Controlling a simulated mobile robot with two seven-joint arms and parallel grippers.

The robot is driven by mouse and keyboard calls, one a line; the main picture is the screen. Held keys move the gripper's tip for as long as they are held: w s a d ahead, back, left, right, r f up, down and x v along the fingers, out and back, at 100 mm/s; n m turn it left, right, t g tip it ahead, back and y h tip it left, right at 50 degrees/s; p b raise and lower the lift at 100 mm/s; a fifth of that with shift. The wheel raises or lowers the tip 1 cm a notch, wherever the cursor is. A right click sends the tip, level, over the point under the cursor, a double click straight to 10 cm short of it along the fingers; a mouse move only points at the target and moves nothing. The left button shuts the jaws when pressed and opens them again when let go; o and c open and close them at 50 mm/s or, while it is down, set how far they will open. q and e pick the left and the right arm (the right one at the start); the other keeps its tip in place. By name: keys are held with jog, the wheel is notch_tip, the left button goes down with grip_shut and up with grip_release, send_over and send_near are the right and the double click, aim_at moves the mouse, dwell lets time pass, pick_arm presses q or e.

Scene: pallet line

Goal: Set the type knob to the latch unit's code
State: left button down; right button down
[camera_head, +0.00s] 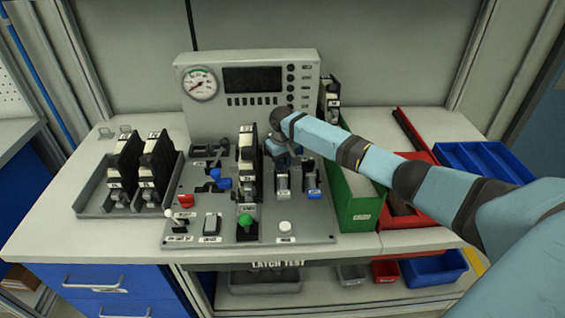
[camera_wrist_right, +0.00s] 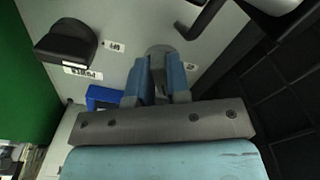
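My right gripper (camera_head: 290,150) reaches low over the test panel (camera_head: 300,228), just right of the latch unit (camera_head: 247,150) standing in the fixture. In the right wrist view its two blue fingers (camera_wrist_right: 160,82) stand a little apart at a round grey knob (camera_wrist_right: 159,52), one on each side of its middle. Whether they press on it is hidden. Small labels flank this knob; one seems to read OFF, and I cannot tell whether it is the type knob. The latch unit's code is too small to read. My left gripper is out of view.
A tray (camera_head: 92,210) with black-and-white latch units is at left. A gauge-and-screen console (camera_head: 250,112) stands behind the panel. A green bin (camera_head: 362,214), red bins and a blue tray (camera_head: 487,150) are at right. A black knob (camera_wrist_right: 65,42) is beside my fingers.

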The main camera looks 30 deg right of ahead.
jog(key=shift+r, duration=0.1)
jog(key=n+p, duration=0.2)
jog(key=shift+d+r+n+p, duration=0.1)
jog(key=shift+n+p, duration=0.2)
jog(key=shift+p, duration=0.05)
jog(key=n+p, duration=0.2)
jog(key=n, duration=0.1)
jog(key=shift+w+d+n, duration=0.1)
jog(key=shift+d+n, duration=0.05)
jog(key=shift+n, duration=0.15)
jog(key=n, duration=0.2)
jog(key=shift+d+n+p, duration=0.1)
jog(key=shift+n+p, duration=0.2)
jog(key=shift+w+f+n, duration=0.15)
jog(key=shift+f+n, duration=0.05)
jog(key=shift+n, duration=1.3)
jog(key=c, duration=1.1)
grip_release()
jog(key=shift+r, duration=0.1)
